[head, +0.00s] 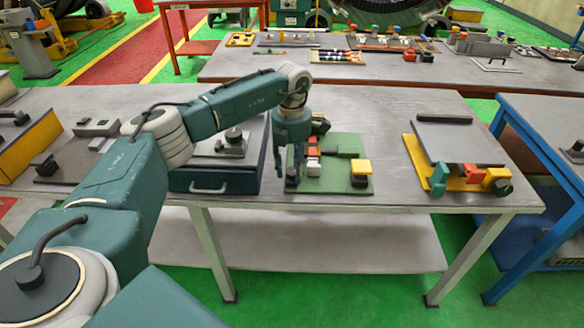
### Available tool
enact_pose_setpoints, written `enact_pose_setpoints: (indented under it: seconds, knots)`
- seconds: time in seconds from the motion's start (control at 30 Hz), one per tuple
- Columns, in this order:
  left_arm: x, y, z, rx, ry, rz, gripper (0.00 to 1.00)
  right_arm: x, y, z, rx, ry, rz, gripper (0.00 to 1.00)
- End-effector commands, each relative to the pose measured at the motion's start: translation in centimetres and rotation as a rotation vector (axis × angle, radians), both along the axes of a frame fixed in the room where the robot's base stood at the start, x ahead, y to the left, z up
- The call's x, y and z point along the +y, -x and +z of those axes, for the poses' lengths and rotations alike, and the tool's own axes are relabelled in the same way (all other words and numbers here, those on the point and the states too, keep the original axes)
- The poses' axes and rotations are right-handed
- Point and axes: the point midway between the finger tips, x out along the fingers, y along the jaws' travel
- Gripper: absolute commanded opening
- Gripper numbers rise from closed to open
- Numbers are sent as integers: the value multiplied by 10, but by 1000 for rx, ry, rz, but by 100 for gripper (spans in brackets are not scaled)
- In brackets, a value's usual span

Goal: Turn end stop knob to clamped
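My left gripper (290,172) points down over the left edge of a green fixture board (325,182) on the grey workbench. A small dark part shows at or just below its fingertips; I cannot tell whether they touch it or whether the fingers are open or shut. Orange-red and white blocks (314,160) sit just right of the gripper. A yellow-topped block (361,167) with a dark base stands at the board's right end. Which part is the end stop knob, and how it is turned, I cannot tell. My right gripper is out of view.
A dark blue drawer box (215,180) stands left of the board. A yellow fixture (455,184) with a grey plate and green, red and orange parts stands to the right. Bare bench top lies between the board and this fixture. A second bench (225,70) with parts stands behind.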

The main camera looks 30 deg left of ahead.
Motion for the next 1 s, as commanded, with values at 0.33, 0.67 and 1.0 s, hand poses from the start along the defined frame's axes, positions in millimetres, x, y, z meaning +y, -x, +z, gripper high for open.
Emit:
enact_pose_setpoints:
  seconds: [0.33,0.67,1.0]
  knots:
    - [1,-2,17,-6,0,2,38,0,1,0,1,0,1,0]
    - [0,-2,85,-7,1,1,38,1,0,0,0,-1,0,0]
    - [0,0,120,-3,0,1,38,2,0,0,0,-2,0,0]
